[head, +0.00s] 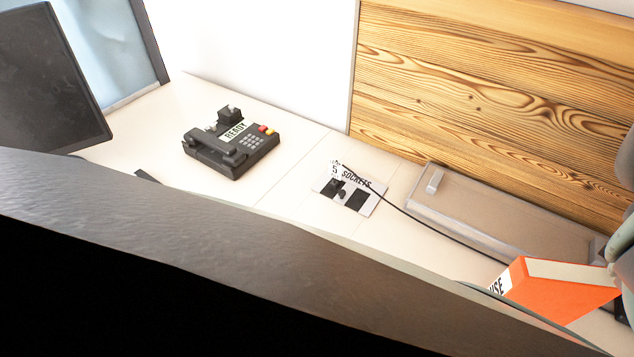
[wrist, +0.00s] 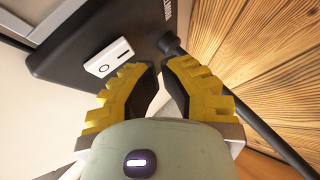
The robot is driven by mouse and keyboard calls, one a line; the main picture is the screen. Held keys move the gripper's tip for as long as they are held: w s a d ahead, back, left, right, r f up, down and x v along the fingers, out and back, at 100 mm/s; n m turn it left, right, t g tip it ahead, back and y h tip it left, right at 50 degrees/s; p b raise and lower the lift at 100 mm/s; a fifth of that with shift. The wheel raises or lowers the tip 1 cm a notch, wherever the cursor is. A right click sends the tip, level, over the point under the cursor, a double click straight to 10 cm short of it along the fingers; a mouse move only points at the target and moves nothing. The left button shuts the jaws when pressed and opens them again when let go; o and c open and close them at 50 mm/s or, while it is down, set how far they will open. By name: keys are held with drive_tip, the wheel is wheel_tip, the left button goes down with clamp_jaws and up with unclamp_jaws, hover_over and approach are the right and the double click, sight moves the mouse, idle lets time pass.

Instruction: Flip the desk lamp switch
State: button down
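In the wrist view, a dark lamp base (wrist: 75,50) fills the upper left. On it is a small white rocker switch (wrist: 108,57) with a circle and a bar mark. My gripper (wrist: 162,68) has yellow ribbed fingers with dark pads and shows a narrow gap between the tips, with nothing in it. The tips are just to the right of the switch; whether they touch the base cannot be told. In the head view, part of my arm shows at the right edge, and the lamp and switch cannot be made out there.
In the head view, an orange box (head: 555,292) stands near my arm. A grey tray-like case (head: 490,215), a sockets plate (head: 349,190), a black telephone (head: 230,142) and a monitor (head: 45,80) are on the desk.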

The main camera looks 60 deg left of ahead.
drive_tip(key=shift+f, duration=0.1)
idle(0.6)
drive_tip(key=shift+w+a+f+b, duration=0.1)
drive_tip(key=shift+f+b, duration=0.3)
drive_tip(key=shift+b, duration=0.15)
drive_tip(key=shift+f+b, duration=0.25)
drive_tip(key=shift+b, duration=0.1)
idle(0.3)
drive_tip(key=shift+r, duration=0.15)
drive_tip(key=shift+r+p, duration=0.6)
drive_tip(key=shift+p, duration=0.3)
drive_tip(key=r+p, duration=0.1)
drive_tip(key=p, duration=0.1)
drive_tip(key=r+p, duration=0.4)
drive_tip(key=shift+s+r, duration=0.1)
drive_tip(key=shift+s, duration=0.25)
